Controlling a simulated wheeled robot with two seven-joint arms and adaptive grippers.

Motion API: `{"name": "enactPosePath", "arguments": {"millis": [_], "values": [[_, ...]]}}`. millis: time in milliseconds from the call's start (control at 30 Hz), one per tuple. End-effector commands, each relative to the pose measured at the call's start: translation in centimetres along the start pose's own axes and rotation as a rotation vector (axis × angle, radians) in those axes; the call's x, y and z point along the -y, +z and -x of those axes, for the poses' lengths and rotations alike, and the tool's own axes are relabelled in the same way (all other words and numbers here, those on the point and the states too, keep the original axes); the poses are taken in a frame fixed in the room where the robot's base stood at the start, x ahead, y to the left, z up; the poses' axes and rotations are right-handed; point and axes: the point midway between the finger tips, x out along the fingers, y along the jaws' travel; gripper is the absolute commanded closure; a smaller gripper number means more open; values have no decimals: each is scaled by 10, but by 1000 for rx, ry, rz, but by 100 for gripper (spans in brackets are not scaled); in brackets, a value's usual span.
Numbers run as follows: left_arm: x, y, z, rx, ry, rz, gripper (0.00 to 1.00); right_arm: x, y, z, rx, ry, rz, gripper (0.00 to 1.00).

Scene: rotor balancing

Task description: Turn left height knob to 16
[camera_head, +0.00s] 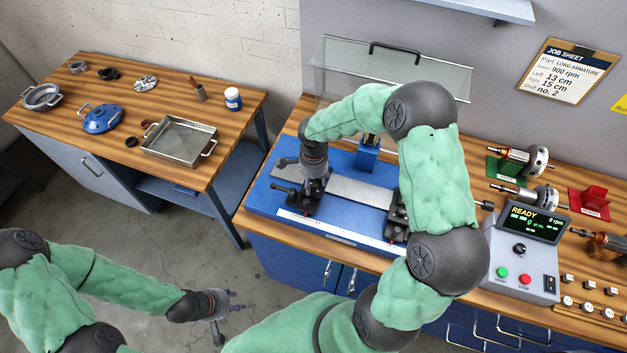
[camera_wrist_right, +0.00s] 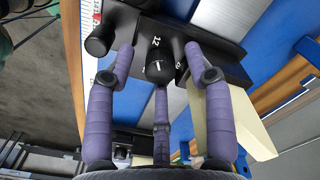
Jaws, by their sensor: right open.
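The left height knob (camera_wrist_right: 158,68) is a black dial on the left stand of the blue balancing machine. In the right wrist view its figure 12 and a white mark face the camera. My right gripper (camera_wrist_right: 160,62) is open, with its purple fingers spread around the knob; contact cannot be told. In the head view this gripper (camera_head: 312,188) is over the left stand (camera_head: 298,203) and hides the knob. The right stand (camera_head: 396,218) is partly behind my right arm. My left gripper (camera_head: 228,308) is open and empty, above the floor.
Another black knob (camera_wrist_right: 100,40) sits close beside the fingers. The control box (camera_head: 522,250) reads READY. A raised clear cover (camera_head: 390,70) stands behind the machine. Rotors (camera_head: 525,160) lie at the right. A side table (camera_head: 110,150) holds a tray and pots.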

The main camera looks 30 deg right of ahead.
Motion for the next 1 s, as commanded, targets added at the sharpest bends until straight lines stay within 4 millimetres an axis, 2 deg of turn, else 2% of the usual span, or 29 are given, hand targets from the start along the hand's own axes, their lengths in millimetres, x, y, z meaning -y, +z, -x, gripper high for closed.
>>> {"name": "enactPosePath", "arguments": {"millis": [67, 100, 267, 300, 467, 800, 1000], "values": [[0, 0, 0, 0, 0, 0, 60, 0, 0, 0, 0, 0, 0, 47], [0, 0, 0, 0, 0, 0, 60, 0, 0, 0, 0, 0, 0, 53], [0, 0, 0, 0, 0, 0, 60, 0, 0, 0, 0, 0, 0, 98], [0, 0, 0, 0, 0, 0, 60, 0, 0, 0, 0, 0, 0, 100], [0, 0, -1, 0, 0, 0, 60, 0, 0, 0, 0, 0, 9, 100], [4, 0, -11, 0, 0, 0, 60, 0, 0, -1, -1, 1, 232, 100], [4, 0, -11, 0, 0, 0, 60, 0, 0, 0, -1, 1, 281, 100]]}}
